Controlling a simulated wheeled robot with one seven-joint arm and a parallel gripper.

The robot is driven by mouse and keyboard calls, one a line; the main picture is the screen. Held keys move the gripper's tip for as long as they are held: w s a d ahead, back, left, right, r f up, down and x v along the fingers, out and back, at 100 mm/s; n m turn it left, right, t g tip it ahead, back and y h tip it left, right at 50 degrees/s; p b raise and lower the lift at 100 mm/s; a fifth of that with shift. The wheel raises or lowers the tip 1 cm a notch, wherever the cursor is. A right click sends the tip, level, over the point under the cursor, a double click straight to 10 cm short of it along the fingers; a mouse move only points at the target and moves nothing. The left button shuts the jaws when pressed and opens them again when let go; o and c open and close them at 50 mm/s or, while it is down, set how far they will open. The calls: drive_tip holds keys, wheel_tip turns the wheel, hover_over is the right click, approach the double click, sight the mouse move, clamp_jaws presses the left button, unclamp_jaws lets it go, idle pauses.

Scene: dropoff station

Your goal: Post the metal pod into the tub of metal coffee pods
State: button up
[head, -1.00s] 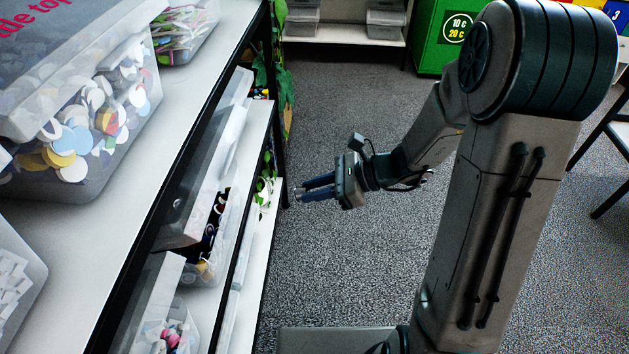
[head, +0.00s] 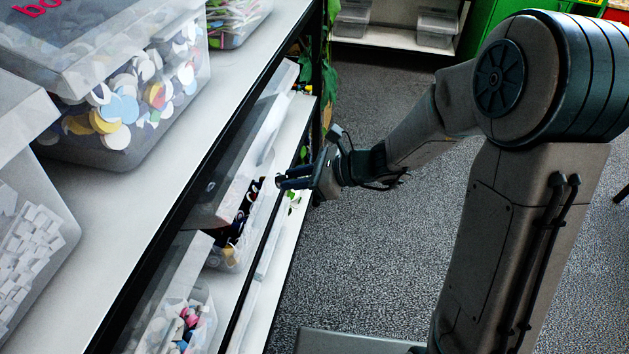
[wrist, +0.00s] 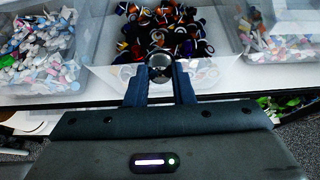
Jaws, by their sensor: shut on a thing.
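My gripper (wrist: 160,84) is shut on a small dark, shiny, round pod (wrist: 159,66), held between the fingertips. In the head view my gripper (head: 278,182) is at the front edge of the lower shelf, and the pod is too small to make out. A clear tub (wrist: 108,73) of dark pods with orange, red, white and purple parts lies straight ahead in the wrist view. The held pod appears over its near side; I cannot tell its height above the rim. In the head view this tub (head: 226,261) is partly hidden under the upper shelf.
A tub of pale, pink and blue pieces (wrist: 35,50) stands left of the pod tub in the wrist view, and another mixed tub (wrist: 272,45) stands right. The upper shelf (head: 130,215) overhangs the lower one. The carpet (head: 375,240) beside the shelves is clear.

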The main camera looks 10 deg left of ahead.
drive_tip(key=a+f+b, duration=0.1)
drive_tip(key=a+b, duration=0.2)
drive_tip(key=a, duration=0.7)
drive_tip(key=shift+w+a, duration=0.3)
drive_tip(key=shift+w, duration=0.1)
drive_tip(key=shift+f, duration=0.1)
drive_tip(key=o, duration=1)
drive_tip(key=v, duration=1.4)
drive_tip(key=shift+b, duration=0.3)
